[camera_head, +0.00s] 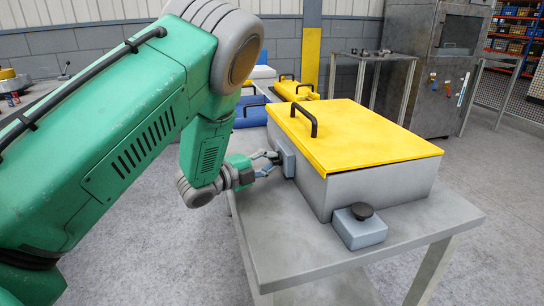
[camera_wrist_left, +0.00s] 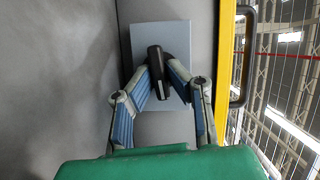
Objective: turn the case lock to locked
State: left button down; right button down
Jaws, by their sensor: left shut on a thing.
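The case (camera_head: 345,192) is a grey box with a closed yellow lid (camera_head: 350,135) and stands on a grey table. The case lock is a blue-grey plate (camera_head: 285,157) on the case's left side. In the left wrist view, the lock's black knob (camera_wrist_left: 155,58) stands out from its plate (camera_wrist_left: 180,32), roughly in line with the plate's long side. My left gripper (camera_head: 269,163) is at the lock, its fingers closed on both sides of the knob; it also shows in the left wrist view (camera_wrist_left: 161,84). The fingers hide part of the knob. My right gripper is not in view.
A small grey box (camera_head: 358,232) with a black round button sits at the table's (camera_head: 300,249) front, close to the case. The lid handle (camera_head: 303,119) rises above the lid. Yellow and blue cases stand behind. A metal cabinet (camera_head: 425,75) is at the back right.

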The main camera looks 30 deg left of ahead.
pick_arm(q)
jog(key=n+g+p, duration=0.1)
jog(key=n+p, duration=0.2)
jog(key=p, duration=0.1)
jog(key=n+g+h+p, duration=0.1)
jog(key=n+g+p, duration=0.1)
jog(key=p, duration=0.2)
jog(key=n+g+p, duration=0.1)
jog(key=n+p, duration=0.2)
jog(key=p, duration=0.1)
jog(key=shift+a+r+n+p, duration=0.25)
jog(key=shift+a+n+p, duration=0.05)
jog(key=shift+a, duration=0.1)
jog(key=shift+f+n+g+h+p, duration=0.15)
jog(key=shift+n+g+h+p, duration=0.45)
jog(key=shift+n+g+p, duration=0.35)
jog(key=shift+f+n+g+h+p, duration=0.15)
jog(key=shift+n+g+h+p, duration=0.1)
jog(key=shift+n+h+p, duration=0.4)
jog(key=shift+f, duration=0.1)
jog(key=c, duration=1.6)
grip_release()
jog(key=shift+w+a, duration=0.1)
jog(key=shift+a, duration=0.05)
